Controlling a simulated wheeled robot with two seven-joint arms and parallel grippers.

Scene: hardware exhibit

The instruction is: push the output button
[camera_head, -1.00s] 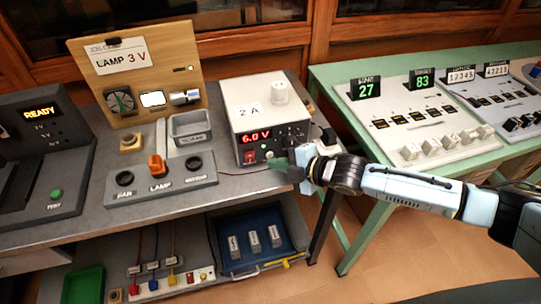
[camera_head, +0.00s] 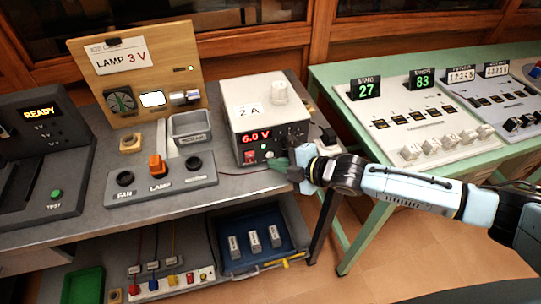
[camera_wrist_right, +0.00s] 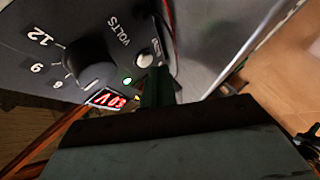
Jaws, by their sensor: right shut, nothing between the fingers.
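The power supply (camera_head: 268,105) is a light box with a dark front, a red 6.0 V display (camera_head: 255,138) and a "2 A" label. Its pale round button (camera_wrist_right: 145,60) shows in the wrist view beside small lettering that I cannot read clearly. A lit green light (camera_wrist_right: 127,81) is next to it. My right gripper (camera_head: 278,164) is shut and empty, with its dark green fingers at the lower right of the front. In the wrist view the fingertips (camera_wrist_right: 158,76) are just beside and below the button; contact cannot be told. My left gripper is out of view.
The large volts knob (camera_wrist_right: 95,65) is close by in the wrist view. A red switch (camera_head: 250,157) is on the supply's front. The lamp panel (camera_head: 160,180) stands left on the grey bench, and a green table (camera_head: 330,85) stands right.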

